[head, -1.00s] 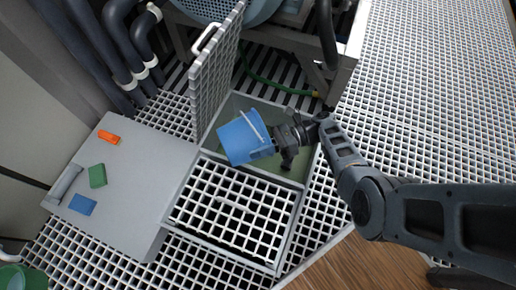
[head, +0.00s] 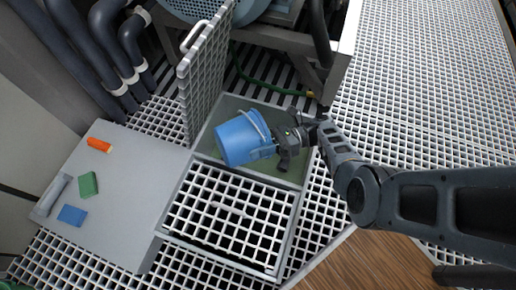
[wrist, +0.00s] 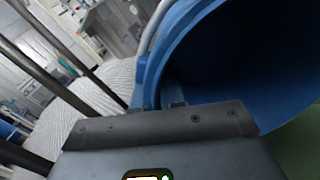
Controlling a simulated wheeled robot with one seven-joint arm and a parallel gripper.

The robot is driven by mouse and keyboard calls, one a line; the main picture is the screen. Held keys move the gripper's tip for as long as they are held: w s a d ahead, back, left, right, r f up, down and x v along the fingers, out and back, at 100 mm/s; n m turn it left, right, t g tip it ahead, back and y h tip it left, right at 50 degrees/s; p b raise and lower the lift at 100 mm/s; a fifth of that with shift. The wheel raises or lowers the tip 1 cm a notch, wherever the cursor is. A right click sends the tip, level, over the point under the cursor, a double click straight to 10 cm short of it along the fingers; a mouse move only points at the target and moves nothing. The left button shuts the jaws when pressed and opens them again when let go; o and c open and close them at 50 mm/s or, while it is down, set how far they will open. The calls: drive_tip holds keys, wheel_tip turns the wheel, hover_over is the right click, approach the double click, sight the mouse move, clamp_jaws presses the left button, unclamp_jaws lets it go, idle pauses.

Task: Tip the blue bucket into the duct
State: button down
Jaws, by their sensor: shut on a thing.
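The blue bucket (head: 241,139) hangs tilted over the open part of the duct (head: 207,138) in the head view, with its pale handle on the upper right side. My gripper (head: 277,141) is shut on the bucket's right side. In the wrist view the bucket (wrist: 235,65) fills the upper right, and its dark blue inside shows; I cannot tell what it holds. The jaws (wrist: 160,125) are at its rim. The duct's interior is greenish, and partly hidden by the bucket and gripper.
A raised grating lid (head: 205,75) with a white handle stands at the opening's upper left. A grating panel (head: 228,210) covers the near part. A grey board (head: 115,190) at left bears an orange block (head: 99,145), a green block (head: 88,184) and a blue block (head: 72,215).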

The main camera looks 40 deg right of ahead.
drive_tip(key=shift+d+y+b, duration=0.6)
drive_tip(key=shift+y+b, duration=0.1)
drive_tip(key=shift+b, duration=0.2)
drive_tip(key=shift+s+d+r+t+y, duration=0.1)
drive_tip(key=shift+d+r+t+y, duration=0.1)
drive_tip(key=shift+d+t+y, duration=0.1)
drive_tip(key=shift+d+y+b, duration=0.2)
drive_tip(key=shift+y+b, duration=0.1)
drive_tip(key=shift+b, duration=0.25)
drive_tip(key=shift+s+d+t+b, duration=0.15)
drive_tip(key=shift+d+t+b, duration=0.2)
drive_tip(key=shift+t+b, duration=0.1)
drive_tip(key=shift+d+g+y, duration=0.1)
drive_tip(key=shift+g+y, duration=0.15)
drive_tip(key=shift+y, duration=0.15)
drive_tip(key=shift+s+d+r+b, duration=0.1)
drive_tip(key=shift+d+b, duration=0.1)
drive_tip(key=shift+b, duration=0.35)
idle(1.0)
